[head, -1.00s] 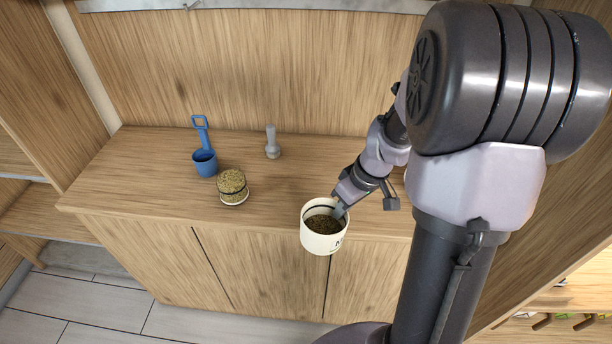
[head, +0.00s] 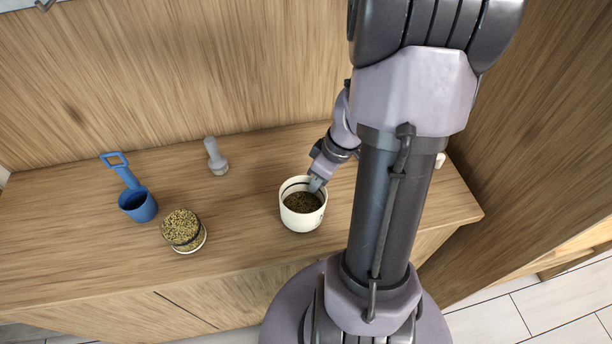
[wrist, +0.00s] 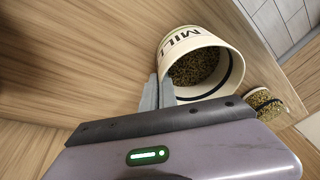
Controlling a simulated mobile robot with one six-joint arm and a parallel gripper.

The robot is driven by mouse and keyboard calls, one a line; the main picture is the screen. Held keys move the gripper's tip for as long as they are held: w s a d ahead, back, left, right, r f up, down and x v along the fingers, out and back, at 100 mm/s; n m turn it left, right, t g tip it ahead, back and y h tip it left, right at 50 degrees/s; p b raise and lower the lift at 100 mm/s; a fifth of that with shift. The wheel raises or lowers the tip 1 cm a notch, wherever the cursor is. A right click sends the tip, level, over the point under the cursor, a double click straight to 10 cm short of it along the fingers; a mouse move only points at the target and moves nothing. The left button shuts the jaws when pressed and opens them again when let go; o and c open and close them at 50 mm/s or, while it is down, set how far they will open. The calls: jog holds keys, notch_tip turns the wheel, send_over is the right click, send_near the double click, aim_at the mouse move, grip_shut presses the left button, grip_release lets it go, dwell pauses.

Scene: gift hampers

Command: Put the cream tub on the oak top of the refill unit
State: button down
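The cream tub (head: 302,220) is white-cream with a dark inner band, dark lettering and brown grains inside. It is upright over the oak top (head: 250,180) of the refill unit, near its front edge. I cannot tell whether its base touches the wood. My gripper (head: 316,184) is at the tub's far right rim, with its fingers closed on the wall. In the wrist view the fingers (wrist: 158,92) pinch the rim of the tub (wrist: 235,72), and lettering reading "MILL" partly shows.
A blue scoop (head: 137,204), a grain-filled round container (head: 182,229) and a grey knobbed tool (head: 216,160) stand left of the tub. A small white thing (head: 440,160) shows behind my arm. Bare wood lies around the tub. A wooden panel rises behind.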

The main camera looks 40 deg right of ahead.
jog(key=shift+w, duration=0.1)
jog(key=shift+s+d, duration=0.1)
jog(key=shift+s, duration=0.35)
jog(key=shift+w+f, duration=0.1)
jog(key=c, duration=1.6)
grip_release()
